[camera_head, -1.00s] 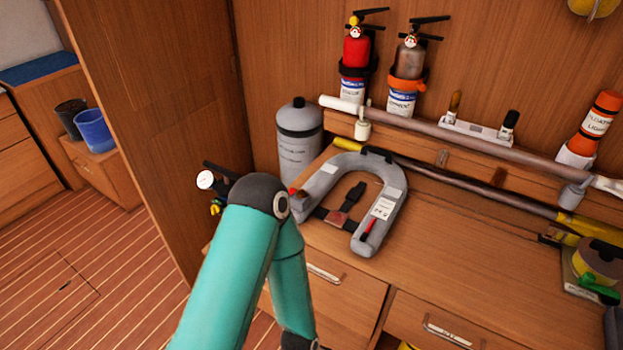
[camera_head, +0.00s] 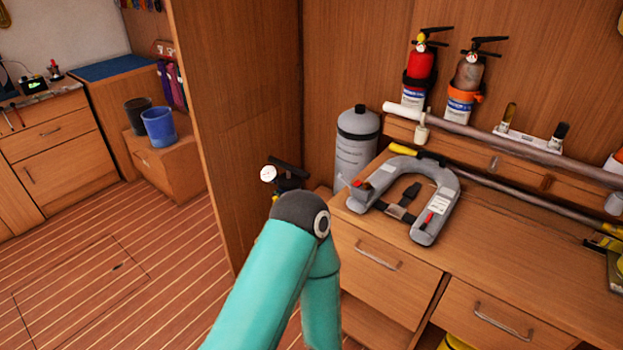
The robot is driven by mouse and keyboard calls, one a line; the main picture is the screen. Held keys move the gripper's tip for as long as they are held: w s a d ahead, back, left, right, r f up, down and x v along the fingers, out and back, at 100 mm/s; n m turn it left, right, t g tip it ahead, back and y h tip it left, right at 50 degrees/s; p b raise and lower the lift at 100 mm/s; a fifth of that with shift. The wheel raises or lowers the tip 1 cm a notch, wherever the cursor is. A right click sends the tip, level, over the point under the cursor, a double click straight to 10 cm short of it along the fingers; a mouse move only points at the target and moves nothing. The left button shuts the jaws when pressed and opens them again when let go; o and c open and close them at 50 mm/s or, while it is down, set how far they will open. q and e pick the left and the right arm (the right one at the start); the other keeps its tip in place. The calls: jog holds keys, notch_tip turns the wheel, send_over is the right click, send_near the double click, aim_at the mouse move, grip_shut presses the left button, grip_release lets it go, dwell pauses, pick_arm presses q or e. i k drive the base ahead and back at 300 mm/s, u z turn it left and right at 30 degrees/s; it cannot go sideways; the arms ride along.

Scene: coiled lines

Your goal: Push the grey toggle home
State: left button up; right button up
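I cannot make out a grey toggle in this view. A white holder (camera_head: 530,140) on the back ledge carries an amber-handled piece (camera_head: 510,112) and a black-topped piece (camera_head: 561,131); neither looks plainly grey. A teal arm of mine (camera_head: 262,285) rises from the bottom middle and bends at a dark joint. Its gripper does not show, and I cannot tell from this which arm it is. Neither of my grippers is in view.
A grey horseshoe-shaped vest (camera_head: 392,178) lies on the wooden counter (camera_head: 490,235). A grey cylinder (camera_head: 356,150), a red extinguisher (camera_head: 421,66) and a greyish one (camera_head: 468,74) stand behind. A long pole (camera_head: 470,132) runs along the ledge. Blue bucket (camera_head: 158,127) at left; open floor in front.

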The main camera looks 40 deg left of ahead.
aim_at(340, 177)
jog(key=u, duration=1.05)
jog(key=i, duration=1)
jog(key=u, duration=1.1)
jog(key=k, duration=1)
jog(key=z, duration=0.2)
